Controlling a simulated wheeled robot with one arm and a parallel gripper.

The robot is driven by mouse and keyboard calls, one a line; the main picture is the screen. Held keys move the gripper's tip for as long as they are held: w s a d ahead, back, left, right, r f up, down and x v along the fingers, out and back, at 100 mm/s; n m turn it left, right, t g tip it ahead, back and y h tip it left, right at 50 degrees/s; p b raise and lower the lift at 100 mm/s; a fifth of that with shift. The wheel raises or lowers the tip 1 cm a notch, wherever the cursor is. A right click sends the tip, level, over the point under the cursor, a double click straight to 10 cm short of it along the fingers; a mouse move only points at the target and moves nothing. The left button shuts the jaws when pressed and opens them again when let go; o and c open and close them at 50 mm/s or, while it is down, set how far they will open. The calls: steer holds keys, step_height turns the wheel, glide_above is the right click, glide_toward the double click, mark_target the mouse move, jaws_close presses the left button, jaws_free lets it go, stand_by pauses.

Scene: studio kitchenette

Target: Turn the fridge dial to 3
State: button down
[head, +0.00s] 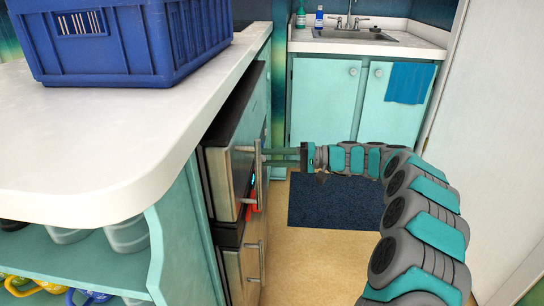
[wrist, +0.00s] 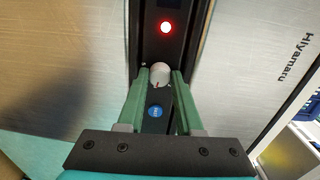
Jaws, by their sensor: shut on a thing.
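The fridge dial (wrist: 160,73) is a small white knob on a dark vertical strip in the wrist view. A short red mark shows on its face, toward the lower edge. No numbers can be read around it. My gripper (wrist: 160,79) has its two green fingers on either side of the dial and is shut on it. In the head view my gripper (head: 272,157) reaches left to the steel fridge front (head: 222,180) under the counter. The dial itself is hidden there.
A red light (wrist: 165,28) is above the dial and a blue button (wrist: 156,112) below it. Vertical handles (head: 258,175) stand out from the steel fronts. A blue crate (head: 130,40) sits on the white counter (head: 90,150). Floor around the dark mat (head: 335,205) is clear.

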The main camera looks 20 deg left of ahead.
steer(key=shift+w, duration=0.1)
steer(key=c, duration=0.6)
jaws_free()
steer(key=shift+o, duration=0.2)
steer(key=v, duration=0.7)
steer(key=shift+d, duration=0.35)
